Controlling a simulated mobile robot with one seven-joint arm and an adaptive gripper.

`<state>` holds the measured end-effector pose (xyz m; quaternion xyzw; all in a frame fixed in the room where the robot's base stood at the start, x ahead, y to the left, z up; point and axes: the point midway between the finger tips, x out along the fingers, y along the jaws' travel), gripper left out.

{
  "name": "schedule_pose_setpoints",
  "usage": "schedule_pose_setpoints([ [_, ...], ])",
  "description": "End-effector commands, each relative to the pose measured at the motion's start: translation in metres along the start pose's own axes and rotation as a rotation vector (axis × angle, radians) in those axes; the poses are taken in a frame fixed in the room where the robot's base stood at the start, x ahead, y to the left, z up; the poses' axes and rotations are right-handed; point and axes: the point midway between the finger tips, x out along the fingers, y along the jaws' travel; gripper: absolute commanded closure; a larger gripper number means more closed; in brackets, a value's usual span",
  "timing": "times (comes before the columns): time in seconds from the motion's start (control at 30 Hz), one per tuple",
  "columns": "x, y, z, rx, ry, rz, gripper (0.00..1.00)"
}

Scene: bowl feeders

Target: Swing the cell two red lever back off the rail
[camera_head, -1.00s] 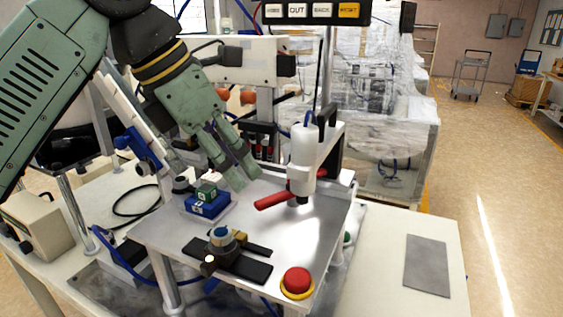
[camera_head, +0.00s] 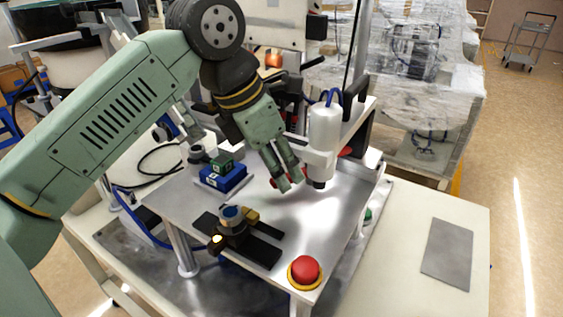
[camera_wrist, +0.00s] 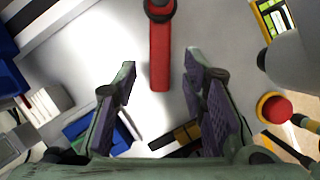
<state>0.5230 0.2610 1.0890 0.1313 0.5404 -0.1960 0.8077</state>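The red lever (camera_wrist: 160,55) runs down the middle of the wrist view from a dark round collar at the top edge. Its free end lies between my two fingers, with a gap on each side. My gripper (camera_wrist: 161,64) is open and holds nothing. In the head view my gripper (camera_head: 290,182) is just left of the white cylinder (camera_head: 324,128) on the station and covers most of the lever; a small red piece of the lever (camera_head: 273,183) shows beside the fingers. Whether the lever touches a rail is hidden.
A blue block with a green cube (camera_head: 221,164) sits left on the metal plate. A dark fixture with a blue-topped ring (camera_head: 232,215) and a red stop button (camera_head: 305,269) stand nearer the front. The plate between them is bare. A grey sheet (camera_head: 447,252) lies at right.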

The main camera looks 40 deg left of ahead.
Motion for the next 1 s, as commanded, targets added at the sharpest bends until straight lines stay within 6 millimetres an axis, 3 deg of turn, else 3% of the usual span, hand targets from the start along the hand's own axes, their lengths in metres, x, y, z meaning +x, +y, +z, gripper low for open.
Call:
schedule_pose_setpoints([
  [0.4, 0.0111, -0.0004, 0.0001, 0.001, -0.002, -0.001, 0.62],
  [1.0, 0.0106, -0.0003, 0.0003, 0.001, -0.002, 0.0, 1.0],
])
